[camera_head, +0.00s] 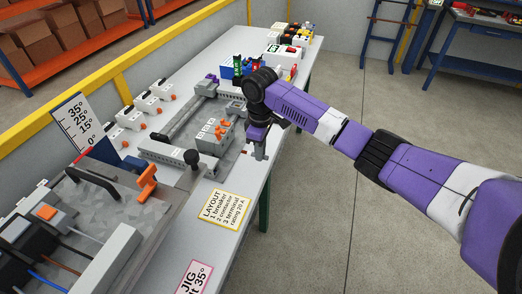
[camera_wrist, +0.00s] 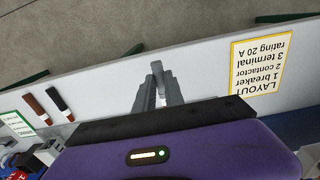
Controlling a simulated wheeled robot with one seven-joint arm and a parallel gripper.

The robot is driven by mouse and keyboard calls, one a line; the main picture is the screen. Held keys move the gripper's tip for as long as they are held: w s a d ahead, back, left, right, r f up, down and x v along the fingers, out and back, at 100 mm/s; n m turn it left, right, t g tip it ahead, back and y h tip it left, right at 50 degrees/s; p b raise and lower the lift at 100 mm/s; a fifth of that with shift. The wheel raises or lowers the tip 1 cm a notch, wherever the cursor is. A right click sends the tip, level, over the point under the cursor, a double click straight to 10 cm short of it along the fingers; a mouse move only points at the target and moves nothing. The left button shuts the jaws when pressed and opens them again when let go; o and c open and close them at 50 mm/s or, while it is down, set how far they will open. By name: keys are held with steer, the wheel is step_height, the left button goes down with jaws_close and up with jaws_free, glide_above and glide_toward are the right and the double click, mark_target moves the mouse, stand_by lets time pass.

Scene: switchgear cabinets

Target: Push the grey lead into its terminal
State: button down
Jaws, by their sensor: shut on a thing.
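My gripper (camera_head: 259,150) points down over the right edge of the bench, beside the rail assembly. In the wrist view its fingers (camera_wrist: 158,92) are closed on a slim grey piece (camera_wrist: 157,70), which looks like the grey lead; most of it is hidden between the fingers. A grey block (camera_head: 212,141) with several numbered labels and orange levers (camera_head: 222,129) sits on the rail assembly, left of my gripper and apart from it. I cannot tell which opening is the grey lead's terminal.
A layout card (camera_head: 226,208) lies on the bench (camera_head: 187,240). A tilted jig plate (camera_head: 120,205) with a black handle and an orange clamp (camera_head: 147,183) stands at the lower left. White devices (camera_head: 145,103) line the back.

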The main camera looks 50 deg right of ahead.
mark_target(244, 151)
steer(key=shift+r+p, duration=0.1)
steer(key=shift+p, duration=0.3)
steer(key=shift+w+a, duration=0.1)
steer(key=shift+w, duration=0.15)
steer(key=shift+w+a+b, duration=0.25)
steer(key=shift+w+b, duration=0.2)
steer(key=shift+w, duration=0.25)
steer(key=shift+w+a+b, duration=0.3)
steer(key=shift+w, duration=0.6)
steer(key=shift+w+a+b, duration=0.3)
steer(key=shift+w, duration=0.55)
steer(key=shift+p, duration=0.9)
steer(key=shift+w+a+b, duration=0.3)
steer(key=shift+w+b, duration=0.15)
steer(key=shift+w, duration=0.3)
steer(key=shift+w+a+b, duration=0.25)
steer(key=shift+w+b, duration=0.15)
steer(key=shift+w, duration=0.35)
steer(key=c, duration=1.3)
jaws_free()
steer(key=shift+c, duration=0.2)
